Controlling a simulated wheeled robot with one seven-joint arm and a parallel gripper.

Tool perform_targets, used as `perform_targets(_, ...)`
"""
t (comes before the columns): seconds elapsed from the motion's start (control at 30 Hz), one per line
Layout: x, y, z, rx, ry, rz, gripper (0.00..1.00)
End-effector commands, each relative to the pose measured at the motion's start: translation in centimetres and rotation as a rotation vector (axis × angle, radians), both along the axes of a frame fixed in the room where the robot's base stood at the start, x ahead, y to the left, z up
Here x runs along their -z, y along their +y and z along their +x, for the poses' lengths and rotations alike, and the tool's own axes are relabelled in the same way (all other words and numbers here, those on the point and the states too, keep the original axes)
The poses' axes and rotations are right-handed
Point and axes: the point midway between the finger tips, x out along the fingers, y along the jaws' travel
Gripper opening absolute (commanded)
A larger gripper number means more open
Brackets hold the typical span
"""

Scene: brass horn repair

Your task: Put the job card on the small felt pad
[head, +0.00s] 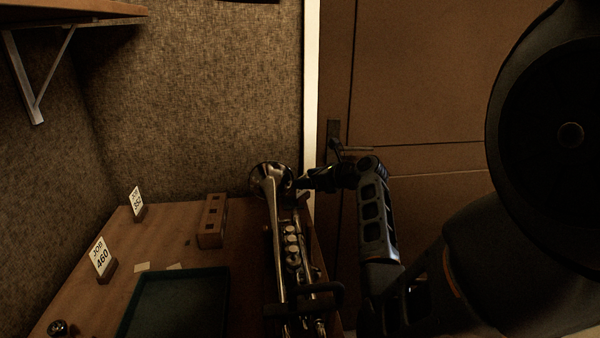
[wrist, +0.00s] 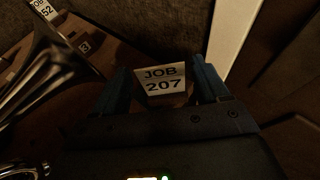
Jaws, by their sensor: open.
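A white job card reading JOB 207 (wrist: 162,80) stands between the two blue fingers of my gripper (wrist: 160,70) in the wrist view. The fingers are open, with a gap visible on each side of the card. In the head view my gripper (head: 301,183) is beside the trumpet's bell at the bench's far right, and this card is hidden there. Two other cards stand on the left of the bench, JOB 460 (head: 101,259) and a farther one ending in 52 (head: 136,202). I cannot surely pick out the small felt pad.
A brass trumpet (head: 279,228) lies along the bench's right side, close to my arm. A green tray (head: 180,304) is at the front. A wooden block with square holes (head: 212,221) stands behind it. Small pale flat pieces (head: 142,267) lie near the tray.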

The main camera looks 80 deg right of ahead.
Motion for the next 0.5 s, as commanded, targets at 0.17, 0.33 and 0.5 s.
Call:
perform_targets(0.17, -1.3, 1.4, -3.1, 0.002, -0.001, -0.001, 0.74)
perform_targets(0.33, -2.4, 2.5, -5.3, 0.001, 0.000, -0.003, 0.74)
perform_targets(0.5, -3.0, 3.1, -6.5, 0.000, 0.000, -0.001, 0.74)
